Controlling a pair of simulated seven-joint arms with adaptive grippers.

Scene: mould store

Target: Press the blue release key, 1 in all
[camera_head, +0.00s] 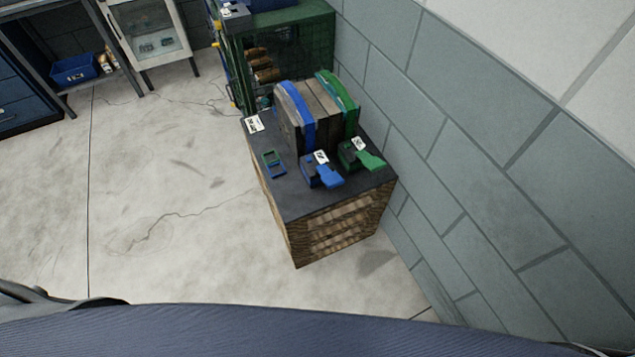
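The blue release key (328,176) sticks out from a small dark box on the top of a wooden stand (283,203) with a dark top. A small white label (321,157) stands at the back of that box. A green key (370,160) of like shape lies just to its right, with its own label (358,143). Behind the keys stands a wooden mould block (308,108) with a blue strap (297,110) and a green strap (345,100). Neither gripper shows in the head view, and nothing touches the blue key.
A small green-framed device (272,163) lies left of the keys. A grey block wall (455,150) runs close along the stand's right side. A green mesh cage (285,60) stands behind. The concrete floor (170,190) to the left is clear.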

